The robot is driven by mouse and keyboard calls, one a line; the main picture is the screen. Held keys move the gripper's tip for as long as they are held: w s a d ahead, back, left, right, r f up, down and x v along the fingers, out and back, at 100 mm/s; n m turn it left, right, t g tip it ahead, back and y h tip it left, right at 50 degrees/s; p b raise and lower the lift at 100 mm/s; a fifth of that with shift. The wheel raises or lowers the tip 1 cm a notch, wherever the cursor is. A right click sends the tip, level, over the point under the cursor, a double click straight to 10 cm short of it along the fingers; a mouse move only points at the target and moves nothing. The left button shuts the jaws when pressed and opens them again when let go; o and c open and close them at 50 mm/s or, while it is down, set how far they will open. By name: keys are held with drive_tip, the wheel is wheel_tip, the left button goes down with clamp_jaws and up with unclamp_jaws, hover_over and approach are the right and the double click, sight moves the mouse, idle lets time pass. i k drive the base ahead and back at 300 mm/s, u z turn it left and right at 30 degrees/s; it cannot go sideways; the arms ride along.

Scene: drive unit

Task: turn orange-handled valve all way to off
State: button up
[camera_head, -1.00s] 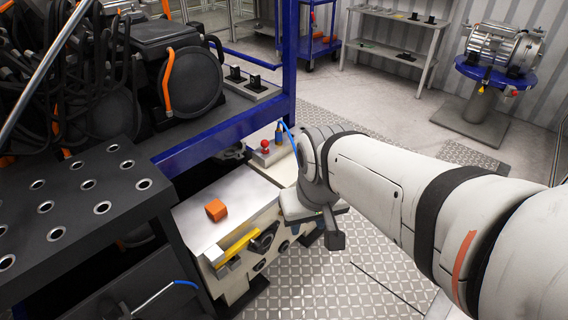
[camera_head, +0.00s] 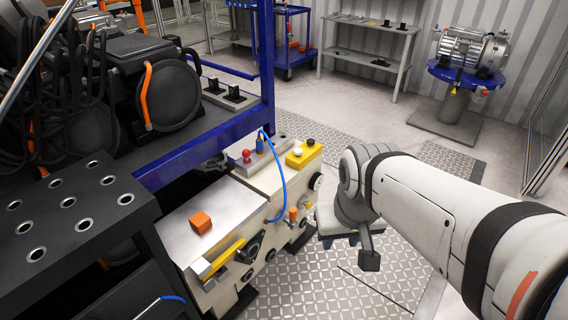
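A small upright orange handle (camera_head: 293,214) sits on the front side of a cream-coloured drive unit (camera_head: 240,285), at its right part. It looks like the valve's handle, but is too small to read its setting. My gripper (camera_head: 369,260) is at the end of my white arm, right of the orange handle and apart from it. Only a dark end piece of it shows below the wrist, and its fingers cannot be made out. Nothing is seen held in it.
An orange block (camera_head: 200,222) lies on the unit's metal top plate. A yellow lever (camera_head: 222,260), black knob (camera_head: 250,247), red knob (camera_head: 247,156), yellow box (camera_head: 303,154) and looping blue hose (camera_head: 284,185) are on the unit. A black perforated bench (camera_head: 72,215) stands left.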

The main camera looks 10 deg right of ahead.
sight(292, 222)
drive_tip(key=u, duration=0.05)
drive_tip(key=i, duration=1)
drive_tip(key=u, duration=0.85)
drive_tip(key=k, duration=0.85)
drive_tip(key=z, duration=0.55)
drive_tip(key=i, duration=1)
drive_tip(key=z, duration=0.05)
